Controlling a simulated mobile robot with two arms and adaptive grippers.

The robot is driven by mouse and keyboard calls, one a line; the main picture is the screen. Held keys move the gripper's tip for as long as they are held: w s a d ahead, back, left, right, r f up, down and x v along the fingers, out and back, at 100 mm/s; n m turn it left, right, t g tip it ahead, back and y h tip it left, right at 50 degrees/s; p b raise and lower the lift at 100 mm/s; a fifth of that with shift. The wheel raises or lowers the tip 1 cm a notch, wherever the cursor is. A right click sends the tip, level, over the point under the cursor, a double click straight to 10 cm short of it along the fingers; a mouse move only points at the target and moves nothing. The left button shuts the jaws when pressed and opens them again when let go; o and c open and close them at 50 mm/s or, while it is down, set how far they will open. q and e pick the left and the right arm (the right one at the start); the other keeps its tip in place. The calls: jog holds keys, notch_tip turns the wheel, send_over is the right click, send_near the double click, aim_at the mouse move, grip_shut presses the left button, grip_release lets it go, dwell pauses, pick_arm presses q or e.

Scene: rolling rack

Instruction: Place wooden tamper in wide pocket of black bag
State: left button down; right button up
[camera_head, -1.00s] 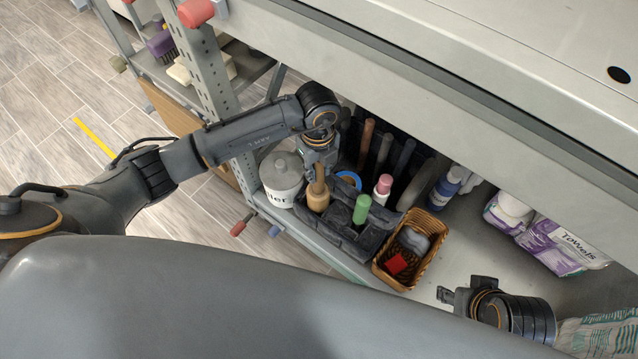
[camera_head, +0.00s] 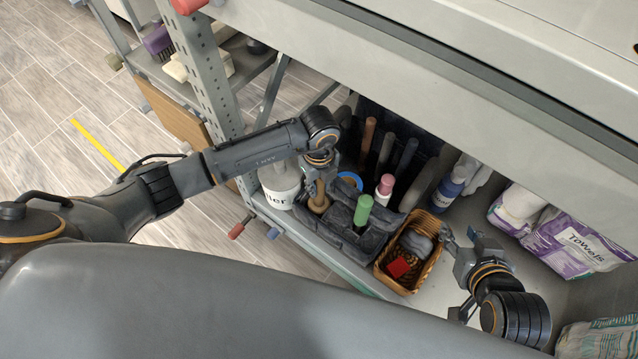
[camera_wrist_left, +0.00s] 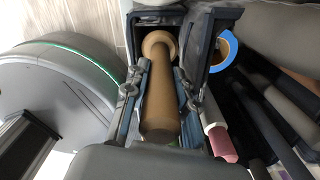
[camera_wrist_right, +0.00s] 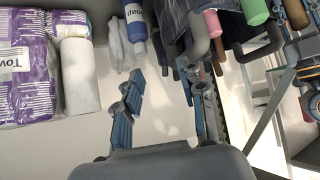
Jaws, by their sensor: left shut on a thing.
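The wooden tamper (camera_head: 319,204) is upright at the left end of the black bag (camera_head: 345,236) on the lower shelf. My left gripper (camera_head: 320,178) is shut on its handle from above. In the left wrist view the tamper (camera_wrist_left: 160,105) lies between the two fingers, its wide end inside the outline of a pocket at the bag's edge (camera_wrist_left: 205,50). Whether it touches the pocket floor is hidden. My right gripper (camera_head: 450,274) is open and empty, right of the wicker basket; the right wrist view shows its fingers apart (camera_wrist_right: 162,92).
The bag also holds a green-handled item (camera_head: 363,209), a pink-capped bottle (camera_head: 384,187) and several dark handles. A white canister (camera_head: 280,187) stands left, the wicker basket (camera_head: 427,271) right. A blue bottle (camera_head: 447,190) and towels (camera_head: 580,238) are behind. The upper shelf (camera_head: 420,60) overhangs.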

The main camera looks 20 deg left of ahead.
pick_arm(q)
jog(key=c, duration=1.4)
grip_release()
jog(key=shift+o, duration=0.2)
